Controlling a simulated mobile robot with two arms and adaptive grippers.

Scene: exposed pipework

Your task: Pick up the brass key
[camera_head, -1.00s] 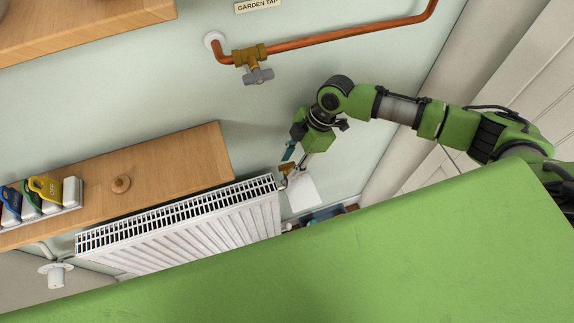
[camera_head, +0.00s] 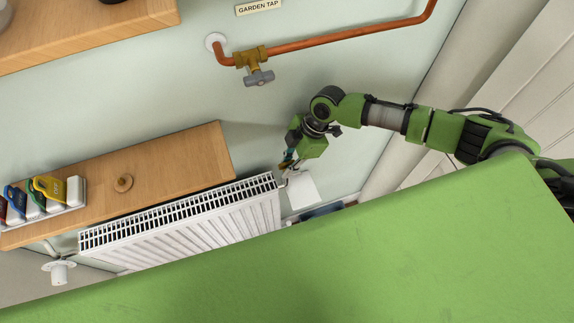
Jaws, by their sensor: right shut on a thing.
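The brass key (camera_head: 283,165) is a small brownish-gold piece at the upper right corner of the white radiator (camera_head: 185,222). My right gripper (camera_head: 287,161) reaches down to it from above and is shut on it. The fingers hide part of the key, and I cannot tell whether it still touches the radiator. My left gripper is not in view.
A copper pipe (camera_head: 340,38) with a brass tap (camera_head: 250,58) runs above.

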